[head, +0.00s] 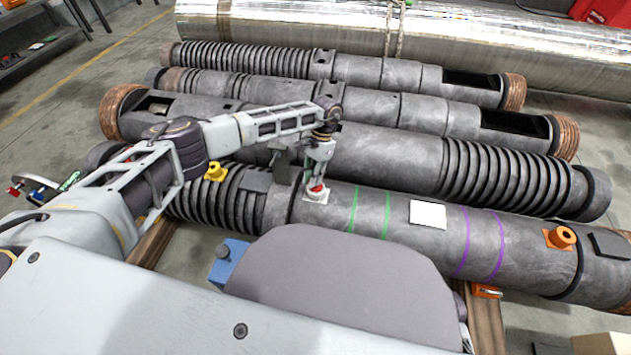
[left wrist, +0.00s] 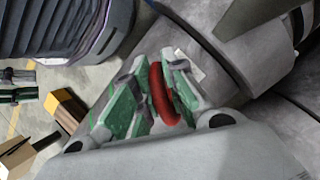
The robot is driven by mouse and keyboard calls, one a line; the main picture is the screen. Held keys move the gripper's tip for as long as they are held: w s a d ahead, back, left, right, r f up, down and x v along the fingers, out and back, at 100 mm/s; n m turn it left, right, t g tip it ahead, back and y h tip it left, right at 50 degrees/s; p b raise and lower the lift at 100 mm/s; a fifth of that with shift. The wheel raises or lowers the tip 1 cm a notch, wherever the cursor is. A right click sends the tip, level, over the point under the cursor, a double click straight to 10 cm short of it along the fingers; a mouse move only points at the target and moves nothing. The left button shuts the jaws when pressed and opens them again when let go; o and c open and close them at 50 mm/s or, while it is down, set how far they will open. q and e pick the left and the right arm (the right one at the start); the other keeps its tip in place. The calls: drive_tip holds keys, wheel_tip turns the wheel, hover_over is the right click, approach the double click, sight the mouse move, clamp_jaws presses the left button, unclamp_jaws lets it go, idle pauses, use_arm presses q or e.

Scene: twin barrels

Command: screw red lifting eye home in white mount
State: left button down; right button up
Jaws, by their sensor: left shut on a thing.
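The red lifting eye (head: 317,188) is at the white mount (head: 313,197) on top of the nearest grey barrel (head: 330,208). My left gripper (head: 318,183) points down over the mount and is shut on the eye. In the left wrist view the red ring of the eye (left wrist: 159,92) stands between the green-padded fingers of my left gripper (left wrist: 160,92). A pale corner of the mount (left wrist: 194,68) shows beside the fingers. The eye's shank and the mount's hole are hidden, so I cannot tell how deep it sits. My right gripper is not in view.
The nearest barrel carries a yellow fitting (head: 215,172) left of the mount, a white plate (head: 428,214) and an orange fitting (head: 562,237) to the right. Other grey barrels (head: 390,150) lie close behind. A blue block (head: 229,262) sits in front. Free floor is at the far left.

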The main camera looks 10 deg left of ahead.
use_arm(q)
drive_tip(key=c, duration=1.4)
unclamp_jaws()
drive_tip(key=shift+o, duration=0.2)
drive_tip(key=shift+r+p, duration=2.15)
drive_tip(key=shift+r, duration=3.1)
